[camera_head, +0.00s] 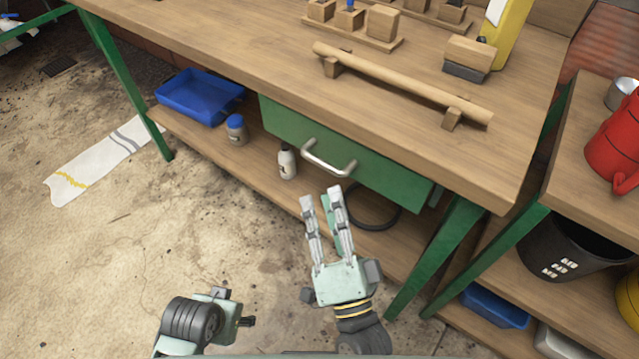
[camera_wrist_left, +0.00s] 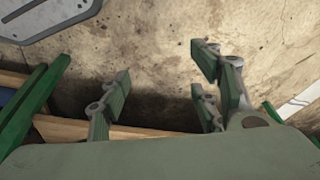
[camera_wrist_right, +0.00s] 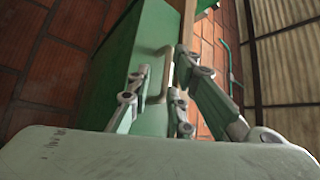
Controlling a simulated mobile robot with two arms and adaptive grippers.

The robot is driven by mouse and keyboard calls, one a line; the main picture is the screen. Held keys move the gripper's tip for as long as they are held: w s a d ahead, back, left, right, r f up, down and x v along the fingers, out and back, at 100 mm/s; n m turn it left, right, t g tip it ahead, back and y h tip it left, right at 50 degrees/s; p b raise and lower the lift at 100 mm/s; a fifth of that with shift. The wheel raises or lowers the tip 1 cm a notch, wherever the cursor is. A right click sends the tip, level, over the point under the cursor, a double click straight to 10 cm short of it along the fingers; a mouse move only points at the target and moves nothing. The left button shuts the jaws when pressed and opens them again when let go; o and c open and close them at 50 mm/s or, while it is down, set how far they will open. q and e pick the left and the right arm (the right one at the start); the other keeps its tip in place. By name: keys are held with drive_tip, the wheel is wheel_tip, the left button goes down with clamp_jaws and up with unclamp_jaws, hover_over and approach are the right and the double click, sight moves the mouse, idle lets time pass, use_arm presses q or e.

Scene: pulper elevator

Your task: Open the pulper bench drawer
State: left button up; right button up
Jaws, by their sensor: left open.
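The green drawer (camera_head: 385,172) sits under the wooden bench top and looks shut. Its pale metal bar handle (camera_head: 330,163) is on the front. My right gripper (camera_head: 321,196) is open and empty, with its fingertips just short of and below the handle in the head view. In the right wrist view the handle (camera_wrist_right: 157,85) shows between the spread fingers, beyond the fingertips; contact is not visible. My left gripper (camera_wrist_left: 160,70) is open and empty over the floor, low and away from the drawer. In the head view only its back part (camera_head: 225,318) shows clearly.
The lower shelf holds a blue tray (camera_head: 200,95), a blue-capped jar (camera_head: 236,130), a small bottle (camera_head: 287,163) and a black ring (camera_head: 372,215). Green legs (camera_head: 440,255) stand at the right. A black bucket (camera_head: 565,250) is on a neighbouring shelf.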

sight(319, 160)
drive_tip(key=shift+m+t+h, duration=0.3)
drive_tip(key=shift+t, duration=0.1)
drive_tip(key=x, duration=0.2)
drive_tip(key=r+x, duration=0.1)
drive_tip(key=x, duration=0.5)
drive_tip(key=shift+s+d+r, duration=0.15)
drive_tip(key=shift+s+d, duration=0.05)
drive_tip(key=shift+s, duration=0.05)
clamp_jaws()
